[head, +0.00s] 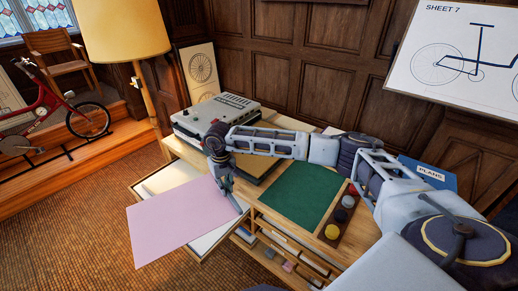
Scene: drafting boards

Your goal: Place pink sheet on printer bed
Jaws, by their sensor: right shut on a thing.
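The pink sheet (178,218) is a flat, pale pink rectangle, held out level at the left of the desk. My right gripper (228,188) is shut on the sheet near its right edge. The sheet covers part of an open drawer holding white paper (170,178); whether it touches the drawer cannot be told. A grey machine (215,118), seemingly the printer, stands at the back left of the desk. My right forearm hides part of its front and of a tan flat surface (258,166) before it, so the bed is not clear to see. My left gripper is not in view.
A green mat (300,194) lies bare on the desk, with several small round pots (348,201) at its right. A blue PLANS folder (430,174) is behind my arm. A lamp (125,30) stands at the left. Open shelves (290,250) are below the desk top.

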